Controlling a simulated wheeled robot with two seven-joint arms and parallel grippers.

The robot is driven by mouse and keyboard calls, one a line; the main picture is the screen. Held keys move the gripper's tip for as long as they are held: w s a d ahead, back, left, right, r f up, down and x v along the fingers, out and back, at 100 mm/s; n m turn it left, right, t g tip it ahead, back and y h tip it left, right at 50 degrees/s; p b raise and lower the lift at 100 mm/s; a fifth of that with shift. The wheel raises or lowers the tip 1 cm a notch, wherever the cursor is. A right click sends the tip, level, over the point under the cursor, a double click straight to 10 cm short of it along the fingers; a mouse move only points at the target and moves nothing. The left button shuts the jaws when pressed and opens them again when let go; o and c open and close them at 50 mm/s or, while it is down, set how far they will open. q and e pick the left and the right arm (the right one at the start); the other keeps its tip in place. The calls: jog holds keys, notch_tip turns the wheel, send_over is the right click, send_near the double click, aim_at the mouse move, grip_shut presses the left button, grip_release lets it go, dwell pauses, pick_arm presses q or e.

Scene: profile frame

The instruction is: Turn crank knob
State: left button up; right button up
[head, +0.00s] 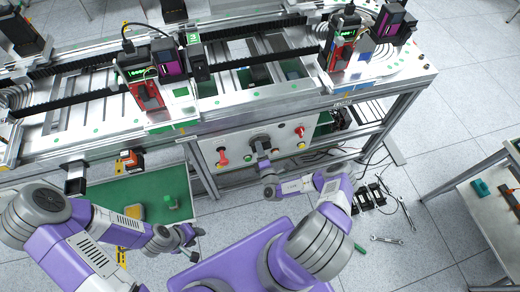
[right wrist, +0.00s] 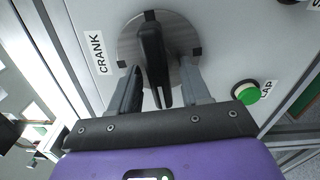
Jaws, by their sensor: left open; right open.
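The crank knob (right wrist: 152,45) is a black handle on a round metal disc (right wrist: 180,35), beside a label reading CRANK. In the right wrist view its handle points down the picture, between the two fingers of my open right gripper (right wrist: 163,95). The fingers stand on either side of it; I cannot tell whether they touch it. In the head view the knob (head: 260,141) is on the front panel, with my right gripper (head: 265,162) just below it. My left gripper (head: 193,236) is open and empty, low at the left, away from the panel.
The control panel (head: 235,147) also carries a red handle (head: 222,158), a red button (head: 300,131) and a green button (right wrist: 247,92). A conveyor bench (head: 225,105) stands above it. Tools such as a wrench (head: 386,239) and cables lie on the floor at right.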

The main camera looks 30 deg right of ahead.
jog(key=v, duration=0.7)
jog(key=shift+s+p, duration=0.2)
jog(key=shift+p, duration=0.15)
